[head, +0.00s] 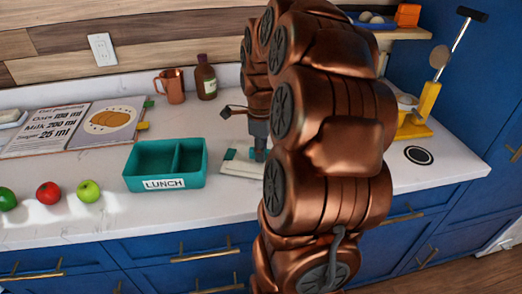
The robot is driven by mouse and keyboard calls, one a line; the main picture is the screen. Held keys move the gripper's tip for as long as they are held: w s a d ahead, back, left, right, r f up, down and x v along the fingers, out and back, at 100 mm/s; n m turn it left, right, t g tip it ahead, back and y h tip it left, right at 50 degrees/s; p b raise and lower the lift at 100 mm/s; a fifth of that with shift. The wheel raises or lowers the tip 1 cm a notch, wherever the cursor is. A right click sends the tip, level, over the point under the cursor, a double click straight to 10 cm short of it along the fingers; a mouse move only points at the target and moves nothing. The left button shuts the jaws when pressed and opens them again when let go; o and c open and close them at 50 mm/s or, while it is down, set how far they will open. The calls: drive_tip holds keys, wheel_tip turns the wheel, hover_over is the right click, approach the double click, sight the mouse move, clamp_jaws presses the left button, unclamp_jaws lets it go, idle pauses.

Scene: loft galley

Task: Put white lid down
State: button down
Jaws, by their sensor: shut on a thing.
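My gripper (258,153) points down over the counter, right of the teal lunch box, and is partly hidden behind my copper arm. It is shut on a flat white piece with teal patches, which I take to be the white lid (238,170). The lid lies low, at or just above the counter; I cannot tell whether it touches. Its right part is hidden by my arm.
The open teal box (165,184) labelled LUNCH has two compartments. Apples (89,191) and a recipe book (80,125) are at left. A copper mug (171,87) and brown bottle (206,79) stand behind. A yellow stand (428,100) and black disc (418,155) are at right.

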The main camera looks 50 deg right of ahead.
drive_tip(key=c, duration=1.1)
unclamp_jaws()
drive_tip(key=shift+f, duration=0.1)
wheel_tip(320, 180, up, 12)
drive_tip(key=b, duration=0.1)
drive_tip(key=shift+r, duration=0.2)
drive_tip(key=s+a+f+n+g, duration=0.1)
drive_tip(key=s+a+f+n, duration=0.2)
drive_tip(key=a+n, duration=0.55)
drive_tip(key=s+a+f+n, duration=0.2)
drive_tip(key=a+f+n, duration=0.1)
drive_tip(key=a+n, duration=0.55)
drive_tip(key=s+a+f+n, duration=0.8)
drive_tip(key=s+a+n, duration=0.2)
drive_tip(key=s+n, duration=0.2)
drive_tip(key=shift+s+a+f+n+g, duration=0.2)
drive_tip(key=shift+a+n+g, duration=0.1)
drive_tip(key=shift+n+g, duration=0.15)
